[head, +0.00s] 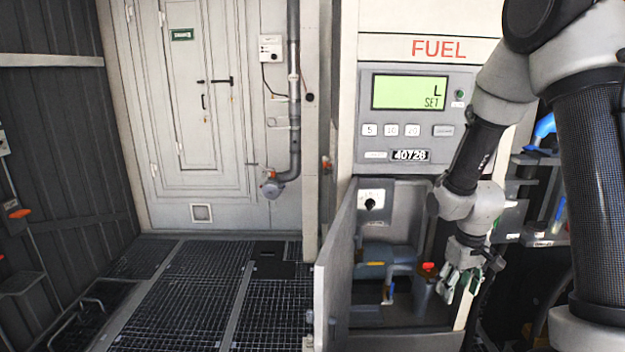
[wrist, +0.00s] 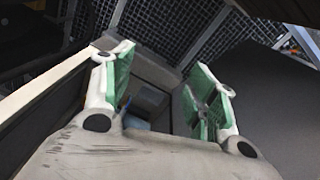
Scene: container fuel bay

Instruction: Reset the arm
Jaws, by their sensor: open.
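My gripper (head: 458,287) hangs low at the right of the fuel pump, its fingers pointing down. It is in front of the right edge of the pump's open lower compartment. In the wrist view my gripper (wrist: 160,95) shows two green-padded fingers spread apart, with nothing held between them. Below and between the fingers lie a dark recess and a bluish-grey surface that I cannot make out clearly. My arm comes down from the upper right in the head view, bent at the elbow.
The fuel pump (head: 412,48) has a lit display (head: 409,92). Its door (head: 335,265) stands open to the left. Inside are a grey-blue nozzle (head: 385,255) and a red-capped container (head: 424,290). Shelves (head: 535,190) stand at right.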

